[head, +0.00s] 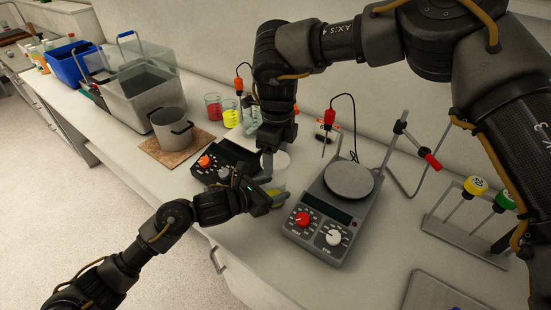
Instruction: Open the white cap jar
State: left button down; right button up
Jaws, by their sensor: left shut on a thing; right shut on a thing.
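The jar (279,182) stands on the counter left of the hot plate, pale and see-through with something yellow low down. Its white cap (282,160) is at the top, partly hidden by my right gripper. My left gripper (268,192) comes in from the lower left and is shut on the jar's body. My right gripper (268,164) points down from above and is shut on the white cap. I cannot tell whether the cap is seated on the jar or a little raised.
A hot plate (350,181) with red and white knobs stands close on the right. A black device (222,163) with an orange knob is close on the left. Beakers of red (213,108) and yellow (231,115) liquid stand behind. A pot (174,128) is farther left.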

pick_arm(q)
jog(key=shift+c, duration=1.5)
grip_release()
jog(key=b+v, duration=0.1)
jog(key=v, duration=1)
jog(key=shift+s+a, duration=0.15)
jog(key=shift+a, duration=0.05)
pick_arm(e)
jog(key=shift+f, duration=0.8)
pick_arm(q)
jog(key=shift+s+a+r, duration=0.15)
jog(key=shift+s, duration=0.05)
